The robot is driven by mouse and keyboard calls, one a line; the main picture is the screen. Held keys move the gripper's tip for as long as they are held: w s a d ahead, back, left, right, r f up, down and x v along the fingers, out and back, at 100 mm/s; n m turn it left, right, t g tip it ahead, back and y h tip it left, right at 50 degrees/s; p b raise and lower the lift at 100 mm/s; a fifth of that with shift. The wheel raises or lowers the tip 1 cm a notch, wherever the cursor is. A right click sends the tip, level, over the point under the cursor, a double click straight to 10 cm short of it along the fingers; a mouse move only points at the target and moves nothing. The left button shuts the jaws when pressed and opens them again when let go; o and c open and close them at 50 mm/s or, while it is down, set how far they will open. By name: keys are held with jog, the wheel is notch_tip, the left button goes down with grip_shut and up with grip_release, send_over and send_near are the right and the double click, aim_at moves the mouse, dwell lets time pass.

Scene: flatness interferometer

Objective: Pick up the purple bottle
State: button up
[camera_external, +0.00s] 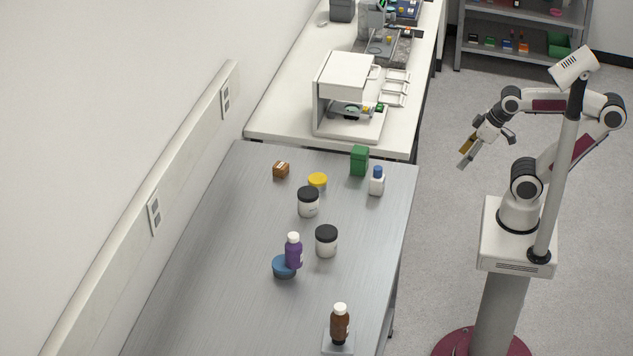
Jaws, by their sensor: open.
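The purple bottle (293,254) has a white cap and stands upright on the grey metal table. It is right beside a blue round container (281,269), which it partly overlaps in the picture; I cannot tell whether they touch. My gripper (464,160) is open and empty. It hangs in the air to the right of the table, beyond its edge and well away from the purple bottle, pointing down and left.
Two white jars with black lids (326,242) (308,203) stand near the bottle. A brown bottle (340,325) stands on a small plate in front. A yellow-lidded item (317,180), brown box (281,170), green container (359,161) and blue-capped bottle (377,181) stand farther back.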

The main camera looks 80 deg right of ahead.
jog(key=w+a+n+t+y, duration=0.1)
jog(key=w+a+t, duration=0.1)
jog(key=w+a, duration=0.6)
jog(key=w+a+r+n+t+y, duration=0.1)
jog(key=w+a+t, duration=0.15)
jog(key=w, duration=0.95)
jog(key=w+a+n+t+y, duration=0.1)
jog(key=w+a, duration=0.5)
jog(key=w, duration=0.5)
jog(key=w+a+f+t+y, duration=0.1)
jog(key=w+a+f, duration=0.1)
jog(key=a, duration=0.3)
jog(key=w+a+f+n+t+y, duration=0.1)
jog(key=w+a+f, duration=0.1)
jog(key=a, duration=0.3)
jog(key=w+a+f+t+y, duration=0.1)
jog(key=w+a+f, duration=0.1)
jog(key=w+a, duration=0.2)
jog(key=shift+w+a+f+n+t+y, duration=0.1)
jog(key=shift+a+n+t+y, duration=0.05)
jog(key=shift+a, duration=0.4)
jog(key=shift+w+a+f+n+t+y, duration=0.1)
jog(key=shift+a+n+y, duration=0.05)
jog(key=shift+a, duration=0.35)
jog(key=a+f+t+y, duration=0.1)
jog(key=a+f, duration=0.3)
jog(key=a, duration=0.2)
jog(key=shift+s+a+f+n+y, duration=0.25)
jog(key=shift+s+f+n+y, duration=0.05)
jog(key=shift+s+n, duration=0.1)
